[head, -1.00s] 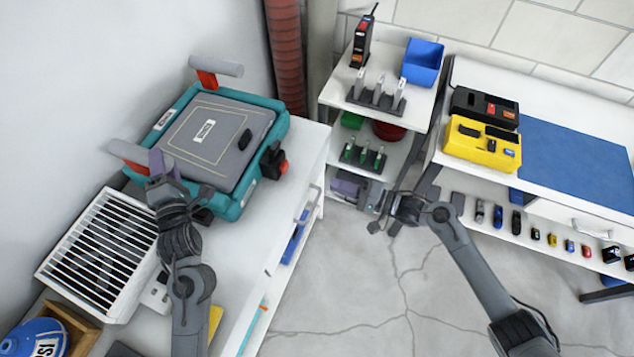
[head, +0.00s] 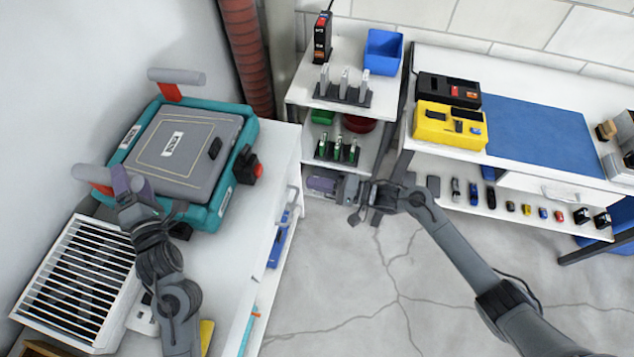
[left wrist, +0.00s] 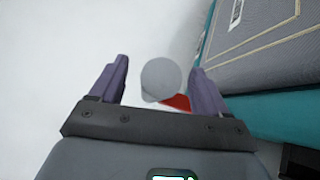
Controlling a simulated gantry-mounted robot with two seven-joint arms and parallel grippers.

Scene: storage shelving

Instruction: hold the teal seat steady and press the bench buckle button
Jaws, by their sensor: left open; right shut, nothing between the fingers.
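The teal seat (head: 212,213) with its grey pad lies on the white bench at the left; it also shows in the left wrist view (left wrist: 250,115). A black buckle with a red button (head: 258,170) sits on its right side. Grey bars on red posts rise at its far and near left corners. My left gripper (head: 128,178) is open at the near bar (head: 90,173). In the left wrist view the bar's round end (left wrist: 160,78) appears between the open fingers (left wrist: 158,80); contact cannot be told. My right gripper (head: 360,200) is shut and empty, away from the buckle, before the shelf.
A white slatted crate (head: 75,285) stands left of my left arm. A shelf unit with a blue bin (head: 383,52) stands at the back. A workbench with a yellow case (head: 449,126) and blue mat (head: 545,135) is at the right. Open floor lies between the benches.

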